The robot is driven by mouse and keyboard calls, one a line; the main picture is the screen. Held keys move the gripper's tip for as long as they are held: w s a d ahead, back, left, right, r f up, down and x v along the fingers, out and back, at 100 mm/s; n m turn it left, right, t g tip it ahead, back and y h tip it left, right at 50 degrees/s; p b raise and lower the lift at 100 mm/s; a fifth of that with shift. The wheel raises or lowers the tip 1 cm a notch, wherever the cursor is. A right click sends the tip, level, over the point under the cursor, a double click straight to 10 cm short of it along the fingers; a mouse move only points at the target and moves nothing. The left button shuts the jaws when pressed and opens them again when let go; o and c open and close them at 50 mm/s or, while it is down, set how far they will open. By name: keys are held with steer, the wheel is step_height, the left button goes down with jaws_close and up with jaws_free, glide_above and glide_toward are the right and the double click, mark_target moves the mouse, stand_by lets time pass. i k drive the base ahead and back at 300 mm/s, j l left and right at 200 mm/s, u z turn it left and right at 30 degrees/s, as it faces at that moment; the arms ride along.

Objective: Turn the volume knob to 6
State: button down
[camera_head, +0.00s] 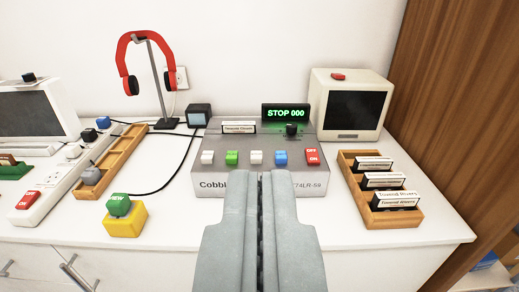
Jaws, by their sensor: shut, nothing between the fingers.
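A grey tape-deck-like console (215,144) stands on the white table in the middle of the view. A small dark knob (291,129) sits at the upper right of its top, just below a green-lit display (286,113) reading "STOP 000". I cannot read any scale or pointer on this knob, nor tell whether it is the volume knob. A row of white, green, blue and red buttons runs along the console's front. My gripper (264,174) is shut and empty, in front of the console, and hides part of its front label. The knob is beyond the gripper, slightly right.
A small monitor (352,109) and a wooden tray of cartridges (377,217) stand at right. Red headphones (147,37) hang on a stand at back left. A yellow block with a green button (119,206), a wooden tray (121,157) and a power strip (50,190) are left.

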mark_target(291, 129)
steer(key=i+l, duration=0.95)
steer(key=l, duration=0.15)
